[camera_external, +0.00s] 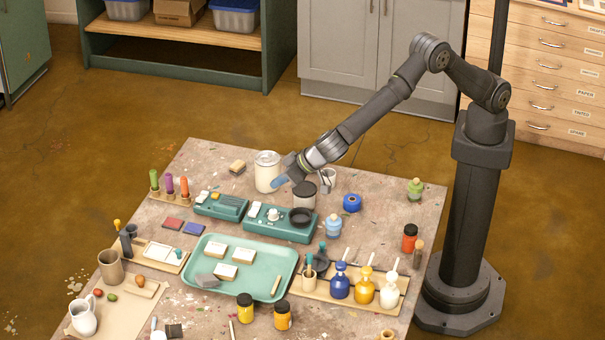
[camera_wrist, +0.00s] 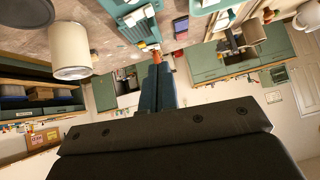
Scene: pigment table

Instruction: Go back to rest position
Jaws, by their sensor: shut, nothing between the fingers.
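My gripper (camera_external: 279,183) is held above the far part of the table, in front of a cream canister (camera_external: 267,165). Its bluish fingers are together and hold nothing. In the wrist view the shut fingers (camera_wrist: 155,85) point away from the camera, with the cream canister (camera_wrist: 70,50) to their left. My arm reaches down and left from its base at the right of the table.
The table (camera_external: 350,310) is crowded. A teal tray (camera_external: 240,290) holds pale blocks. Several bottles (camera_external: 340,290) stand at the front right. The air above is clear.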

